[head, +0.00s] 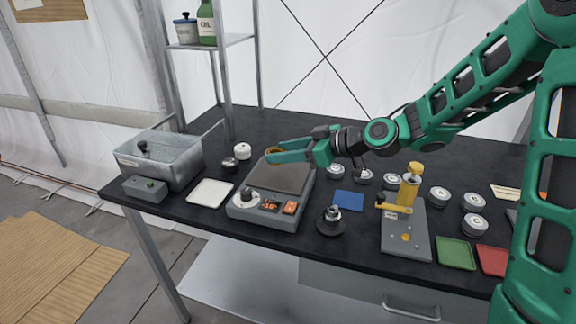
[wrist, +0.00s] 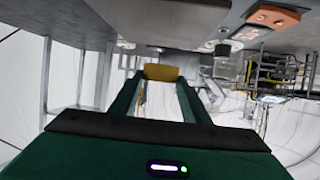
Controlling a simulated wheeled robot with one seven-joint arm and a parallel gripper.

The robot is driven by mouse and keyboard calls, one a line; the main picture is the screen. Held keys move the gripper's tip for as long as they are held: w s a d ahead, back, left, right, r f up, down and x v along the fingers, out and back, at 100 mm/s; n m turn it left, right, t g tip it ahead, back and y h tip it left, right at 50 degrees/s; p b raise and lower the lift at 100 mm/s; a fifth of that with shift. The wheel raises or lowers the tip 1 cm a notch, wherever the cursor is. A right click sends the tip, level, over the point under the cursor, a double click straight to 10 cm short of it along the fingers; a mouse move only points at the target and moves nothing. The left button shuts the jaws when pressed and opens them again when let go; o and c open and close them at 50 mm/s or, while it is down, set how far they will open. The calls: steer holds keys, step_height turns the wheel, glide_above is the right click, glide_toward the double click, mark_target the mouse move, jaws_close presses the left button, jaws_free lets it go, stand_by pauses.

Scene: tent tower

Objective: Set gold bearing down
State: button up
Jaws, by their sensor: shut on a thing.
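My gripper (head: 288,151) reaches in from the right, over the far part of the scale-like device (head: 278,178) with a grey plate and a lit display. Its jaws are shut on the gold bearing (head: 274,150), a small gold ring partly hidden by the fingers. In the wrist view the gold bearing (wrist: 161,73) sits between the two green fingertips (wrist: 161,80). The bearing appears to be above the plate. I cannot tell whether it touches the plate.
A metal bin (head: 160,162) and a white tray (head: 210,193) are on the left. A blue mat (head: 348,200), a dark round stand (head: 331,222), a yellow press (head: 405,205), several silver discs (head: 439,196), a green mat (head: 456,254) and a red mat (head: 493,260) are on the right.

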mark_target(287, 175)
steer(key=shift+w+d+f, duration=0.45)
steer(key=shift+w+f, duration=0.05)
steer(key=shift+f, duration=2)
steer(key=o, duration=1.2)
steer(key=v, duration=1.2)
steer(key=shift+s, duration=0.1)
